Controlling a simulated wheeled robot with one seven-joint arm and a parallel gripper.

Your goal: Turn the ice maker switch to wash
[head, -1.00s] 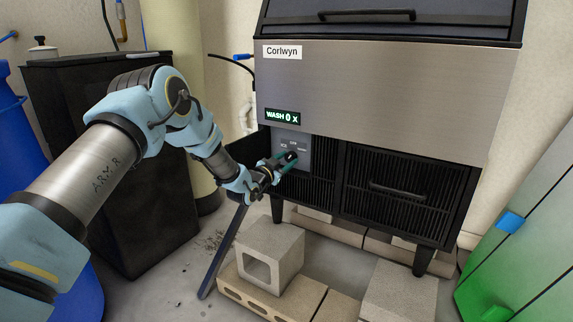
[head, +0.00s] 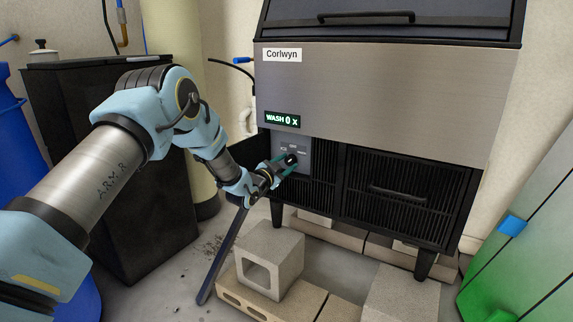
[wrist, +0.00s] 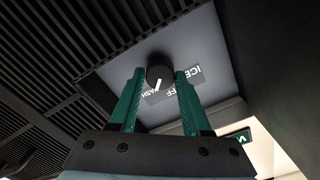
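The ice maker (head: 380,95) has a small control panel at its lower left with a round black knob (wrist: 160,72), the switch. The knob's white mark points toward the WASH end of the label (wrist: 157,96); ICE and OFF show farther right in the wrist view. The lit display (head: 282,120) above reads WASH and an X. My gripper (wrist: 160,71) is at the panel, its two green fingers apart, one on each side of the knob. Narrow gaps seem to show between fingers and knob. In the head view my gripper (head: 289,163) partly covers the panel.
A black slatted grille (head: 400,195) with a handle lies right of the panel. A dark bar (head: 225,250) leans below my gripper. Concrete blocks (head: 272,255) stand on the floor beneath. A black cabinet (head: 110,180) stands at left, a green cabinet (head: 520,265) at right.

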